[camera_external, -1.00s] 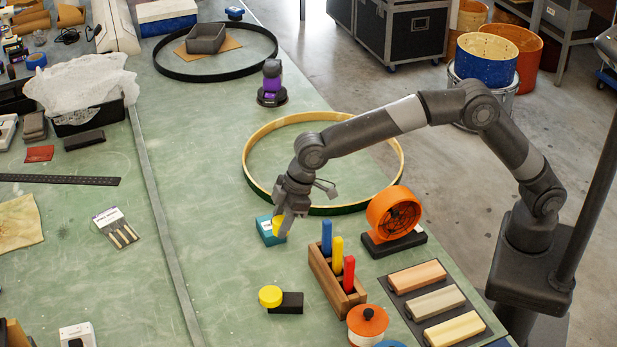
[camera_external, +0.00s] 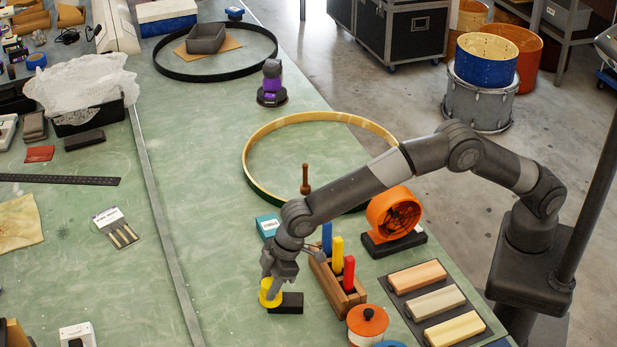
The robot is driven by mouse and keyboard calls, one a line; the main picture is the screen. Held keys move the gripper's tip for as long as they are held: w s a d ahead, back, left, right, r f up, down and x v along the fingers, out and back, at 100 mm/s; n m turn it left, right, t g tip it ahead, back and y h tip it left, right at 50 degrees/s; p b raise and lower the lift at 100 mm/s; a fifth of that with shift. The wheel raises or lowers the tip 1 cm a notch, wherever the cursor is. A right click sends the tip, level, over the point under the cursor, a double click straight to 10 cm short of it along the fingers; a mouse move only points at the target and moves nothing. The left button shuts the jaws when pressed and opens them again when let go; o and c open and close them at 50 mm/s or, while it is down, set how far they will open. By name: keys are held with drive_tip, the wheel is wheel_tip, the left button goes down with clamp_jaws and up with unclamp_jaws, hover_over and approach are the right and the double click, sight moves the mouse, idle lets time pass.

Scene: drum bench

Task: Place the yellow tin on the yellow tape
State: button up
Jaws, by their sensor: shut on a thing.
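My gripper (camera_external: 271,286) points down over the yellow tape (camera_external: 270,301), at the left end of a black block. It is shut on the yellow tin (camera_external: 266,284), which shows between and beside the fingers. The tin is right over the tape, and the two yellow shapes run together in this view. I cannot tell whether the tin touches the tape or hangs just above it. The fingers hide part of both.
The black block (camera_external: 288,303) is close at the right. The wooden rack (camera_external: 335,285) with upright coloured bars stands beyond it. A teal box (camera_external: 267,226) and a brown wooden peg (camera_external: 305,180) stand behind.

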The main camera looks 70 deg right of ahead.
drive_tip(key=shift+f, duration=0.15)
drive_tip(key=o, duration=1)
drive_tip(key=v, duration=1.2)
